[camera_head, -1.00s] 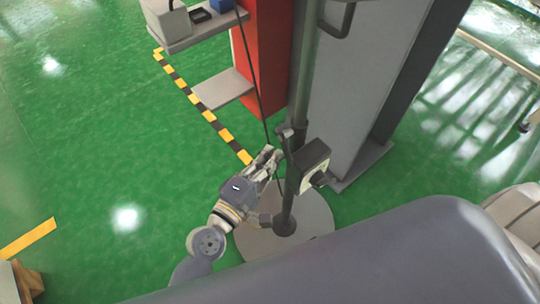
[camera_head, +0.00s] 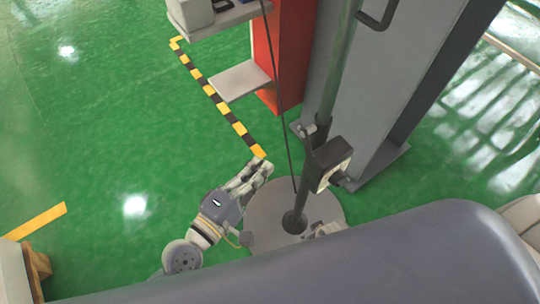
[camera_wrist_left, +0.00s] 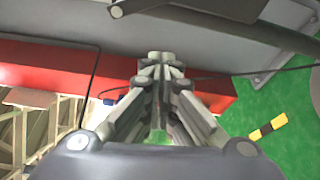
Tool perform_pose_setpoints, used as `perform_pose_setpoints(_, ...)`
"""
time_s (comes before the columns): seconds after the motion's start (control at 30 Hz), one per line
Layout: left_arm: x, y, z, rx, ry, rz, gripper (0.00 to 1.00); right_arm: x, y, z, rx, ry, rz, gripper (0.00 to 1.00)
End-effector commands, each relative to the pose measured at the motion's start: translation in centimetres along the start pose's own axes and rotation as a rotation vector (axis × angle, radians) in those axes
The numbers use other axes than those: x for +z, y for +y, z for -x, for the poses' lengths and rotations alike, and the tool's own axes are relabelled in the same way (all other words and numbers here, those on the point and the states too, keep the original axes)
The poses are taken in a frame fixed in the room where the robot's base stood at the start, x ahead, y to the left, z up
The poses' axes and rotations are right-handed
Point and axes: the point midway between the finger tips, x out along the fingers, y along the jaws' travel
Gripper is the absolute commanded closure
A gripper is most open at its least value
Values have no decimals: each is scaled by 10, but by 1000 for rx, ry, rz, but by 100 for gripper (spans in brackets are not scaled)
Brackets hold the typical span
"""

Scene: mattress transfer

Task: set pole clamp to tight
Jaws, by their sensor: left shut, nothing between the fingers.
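The pole (camera_head: 326,90) stands on a round grey base (camera_head: 262,210). A dark clamp body (camera_head: 323,155) with a boxy side sits partway up the pole, with a small lever-like part (camera_head: 309,130) at its upper left. I cannot tell whether the clamp is tight or loose. My left gripper (camera_head: 266,166) is shut and empty, left of the pole and apart from the clamp. In the left wrist view its fingers (camera_wrist_left: 160,62) meet with nothing between them. A small pale part low by the pole may be my right gripper (camera_head: 323,228); its fingers cannot be made out.
A red column (camera_head: 284,60) with a grey shelf (camera_head: 239,80) stands behind, beside a large grey upright (camera_head: 385,90). A thin dark cable (camera_head: 282,110) hangs close left of the pole. Green floor with a yellow-black strip (camera_head: 222,108) is open to the left.

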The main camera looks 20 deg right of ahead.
Motion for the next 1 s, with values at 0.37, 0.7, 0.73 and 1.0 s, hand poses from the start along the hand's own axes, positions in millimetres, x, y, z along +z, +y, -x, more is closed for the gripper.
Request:
perform_pose_setpoints(0.37, 0, 2, 16, 1, 0, 0, 100, -5, 0, 5, 1, 7, -1, 71)
perform_pose_setpoints(0.7, -3, -5, 16, -19, 3, -34, 100, -1, 1, 4, 1, 0, -1, 71)
perform_pose_setpoints(0.73, -5, -9, 16, -31, 4, -53, 100, -1, 1, 4, 1, 0, -1, 71)
perform_pose_setpoints(1.0, -35, -81, 25, -255, 7, -363, 100, -2, 1, 4, 1, 2, -1, 71)
